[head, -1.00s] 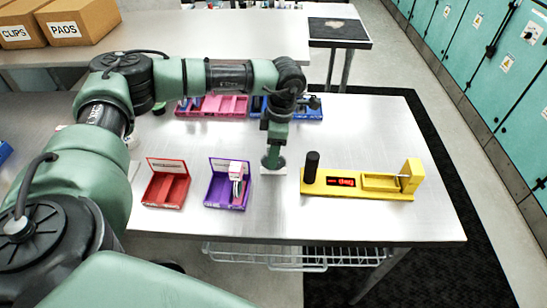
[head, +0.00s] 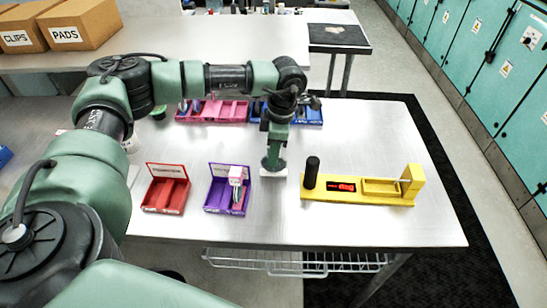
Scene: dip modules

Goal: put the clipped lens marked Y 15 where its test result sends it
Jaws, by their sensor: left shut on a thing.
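My left gripper (head: 273,171) points down over the table, just right of the purple tray (head: 215,207). It is shut on a pale flat thing at its tip; the fingers are mostly hidden, and no mark can be read. A pink-and-white piece (head: 236,173) with a darker lower part stands in the right of the purple tray. A red tray (head: 150,206) stands to its left; both have upright sign panels too small to read. The yellow tester (head: 390,199) stands to the right, with a black knob (head: 312,172) and a lit red display (head: 341,187). My right gripper is not in view.
A pink tray (head: 212,118) and a blue tray (head: 313,117) with compartments stand at the back, partly behind my left arm. The table (head: 340,225) is clear in front of the tester and at its right. Boxes (head: 80,24) stand on a bench behind.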

